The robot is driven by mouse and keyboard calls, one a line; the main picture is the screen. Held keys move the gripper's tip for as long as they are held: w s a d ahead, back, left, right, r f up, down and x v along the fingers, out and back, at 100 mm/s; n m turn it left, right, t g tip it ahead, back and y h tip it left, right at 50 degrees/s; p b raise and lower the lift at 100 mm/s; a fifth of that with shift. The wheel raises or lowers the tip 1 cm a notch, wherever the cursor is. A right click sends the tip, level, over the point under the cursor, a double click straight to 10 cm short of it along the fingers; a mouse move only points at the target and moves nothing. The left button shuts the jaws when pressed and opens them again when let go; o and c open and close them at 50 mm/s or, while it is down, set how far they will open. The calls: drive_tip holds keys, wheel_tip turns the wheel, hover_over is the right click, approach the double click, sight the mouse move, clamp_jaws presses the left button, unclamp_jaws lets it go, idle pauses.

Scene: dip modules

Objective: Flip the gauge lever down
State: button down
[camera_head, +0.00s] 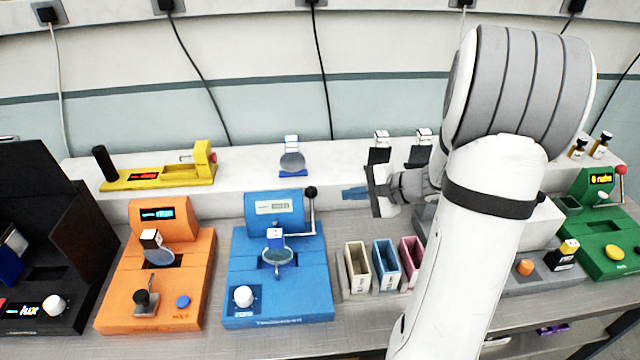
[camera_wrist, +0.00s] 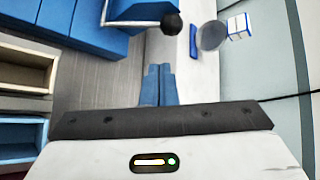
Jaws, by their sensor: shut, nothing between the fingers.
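The blue module (camera_head: 278,290) stands on the bench with a small display on its raised back housing. A metal lever (camera_head: 313,215) on its right side stands upright, with a black ball knob (camera_head: 311,193) at the top. My gripper (camera_head: 345,193) is to the right of the knob, pointing left, at about the knob's height in the picture. In the wrist view the blue fingertips (camera_wrist: 158,70) are together and empty. The black knob (camera_wrist: 171,24) is just ahead of them, with a visible gap.
An orange module (camera_head: 155,290) stands left of the blue one. Narrow open bins (camera_head: 357,268) stand to its right. A green module (camera_head: 605,240) with a red-knobbed lever (camera_head: 620,170) is at far right. A small stand (camera_head: 292,160) with a round disc sits on the back ledge.

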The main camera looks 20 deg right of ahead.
drive_tip(key=d, duration=0.1)
drive_tip(key=d+m, duration=0.1)
drive_tip(key=w+t, duration=0.1)
drive_tip(key=shift+w+d+f+m, duration=0.1)
drive_tip(key=shift+d+f+m, duration=0.2)
drive_tip(key=shift+d, duration=0.1)
drive_tip(key=w+a+f+p, duration=0.2)
drive_tip(key=w+a+p, duration=0.2)
drive_tip(key=a, duration=0.4)
drive_tip(key=shift+w+f, duration=0.15)
drive_tip(key=shift+w, duration=0.15)
